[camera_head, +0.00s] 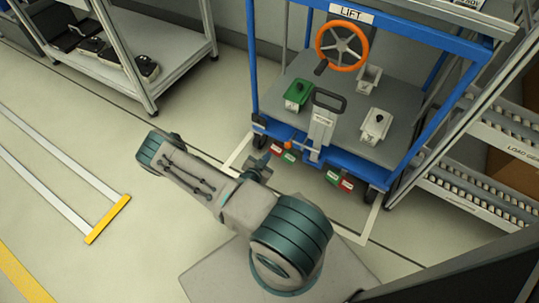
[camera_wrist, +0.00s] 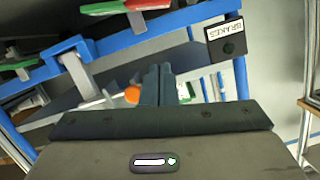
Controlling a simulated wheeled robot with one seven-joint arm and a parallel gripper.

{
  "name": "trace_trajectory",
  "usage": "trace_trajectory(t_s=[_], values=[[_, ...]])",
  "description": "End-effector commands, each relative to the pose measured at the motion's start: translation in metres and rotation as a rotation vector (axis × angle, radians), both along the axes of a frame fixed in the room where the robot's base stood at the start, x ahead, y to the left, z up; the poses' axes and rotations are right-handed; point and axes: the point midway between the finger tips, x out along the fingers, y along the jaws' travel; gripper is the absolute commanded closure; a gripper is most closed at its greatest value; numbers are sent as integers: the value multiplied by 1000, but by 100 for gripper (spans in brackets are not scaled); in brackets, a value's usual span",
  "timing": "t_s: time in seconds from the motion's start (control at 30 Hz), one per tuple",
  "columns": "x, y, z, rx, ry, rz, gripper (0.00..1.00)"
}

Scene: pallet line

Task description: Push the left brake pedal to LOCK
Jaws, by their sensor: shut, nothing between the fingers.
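The left brake pedal (camera_head: 281,151) is at the lower left front of the blue cart, with red and green plates. In the wrist view, a green and red pedal plate (camera_wrist: 118,7), probably the same one, is at the top; its position, locked or not, I cannot tell. The right pedal (camera_head: 340,180) sits at the cart's lower right. My gripper (camera_head: 265,160) is just left of the left pedal in the head view; contact cannot be told. Its fingers (camera_wrist: 158,84) are together and empty in the wrist view. A BRAKES sign (camera_wrist: 225,40) shows upside down there.
An orange knob (camera_wrist: 132,95) is close to my fingers in the wrist view. Roller racks (camera_head: 480,195) stand right.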

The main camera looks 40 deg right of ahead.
Motion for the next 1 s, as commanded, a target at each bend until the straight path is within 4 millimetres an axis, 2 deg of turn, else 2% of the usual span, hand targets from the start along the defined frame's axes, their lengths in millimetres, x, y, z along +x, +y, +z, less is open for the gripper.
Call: trace_trajectory(t_s=[0.43,0.5,0.7,1.0], values=[[37,-80,-25,0,-4,-6,100],[40,-77,-39,3,-2,-3,100],[44,-74,-56,1,-1,-2,100],[46,-73,-60,0,-1,-2,100]])
